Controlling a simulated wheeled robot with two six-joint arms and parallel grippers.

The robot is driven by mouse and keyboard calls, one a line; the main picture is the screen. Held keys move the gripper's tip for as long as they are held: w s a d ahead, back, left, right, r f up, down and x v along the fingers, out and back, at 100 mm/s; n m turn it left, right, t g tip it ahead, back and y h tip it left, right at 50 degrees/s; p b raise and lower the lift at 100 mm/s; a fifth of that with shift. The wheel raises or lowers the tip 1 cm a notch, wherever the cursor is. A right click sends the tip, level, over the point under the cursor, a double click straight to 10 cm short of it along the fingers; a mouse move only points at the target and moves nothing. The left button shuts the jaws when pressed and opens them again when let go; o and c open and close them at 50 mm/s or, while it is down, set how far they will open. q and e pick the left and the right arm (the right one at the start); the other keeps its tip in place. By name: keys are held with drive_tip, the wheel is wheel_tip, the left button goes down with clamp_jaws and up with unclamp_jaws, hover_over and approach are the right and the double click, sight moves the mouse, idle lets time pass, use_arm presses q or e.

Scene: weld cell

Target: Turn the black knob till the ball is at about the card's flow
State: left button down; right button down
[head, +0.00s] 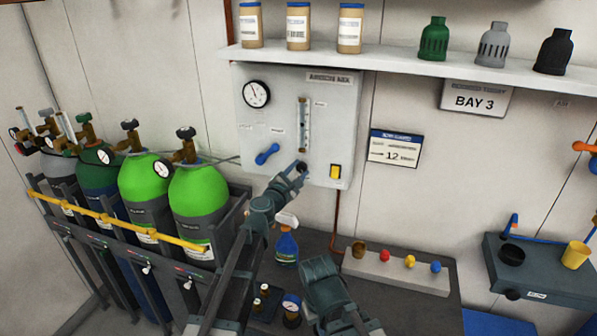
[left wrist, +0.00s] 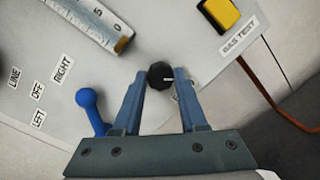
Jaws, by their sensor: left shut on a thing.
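The black knob (head: 303,166) is on the grey gas panel (head: 340,112), below the upright flow tube (head: 303,126). In the left wrist view the knob (left wrist: 160,76), with a pale mark on its right side, sits between the fingertips of my left gripper (left wrist: 161,80). My left gripper (head: 298,173) is shut on the knob. The tube's lower end (left wrist: 121,44) shows at the upper left, with 0 and 5 beside it. The ball is too small to make out. The card (head: 394,149) on the wall shows 12.
A blue lever (head: 267,154) is left of the knob, and a yellow switch (head: 335,171) is to its right. A round gauge (head: 256,93) is at the panel's upper left. Green gas cylinders (head: 200,195) stand at left. A spray bottle (head: 286,243) stands below the panel.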

use_arm(q)
drive_tip(key=m, duration=0.3)
drive_tip(key=shift+r+m+p, duration=0.1)
drive_tip(key=shift+m+p, duration=0.2)
drive_tip(key=shift+p, duration=0.1)
drive_tip(key=shift+s+m+y, duration=0.1)
drive_tip(key=shift+m+y, duration=0.2)
drive_tip(key=shift+m, duration=1)
drive_tip(key=shift+d, duration=0.1)
drive_tip(key=shift+c, duration=2.3)
unclamp_jaws()
drive_tip(key=shift+p, duration=0.3)
drive_tip(key=v, duration=1.3)
drive_tip(key=shift+s+a+r+p, duration=0.2)
drive_tip(key=shift+s+a+p, duration=0.05)
drive_tip(key=shift+s+p, duration=0.1)
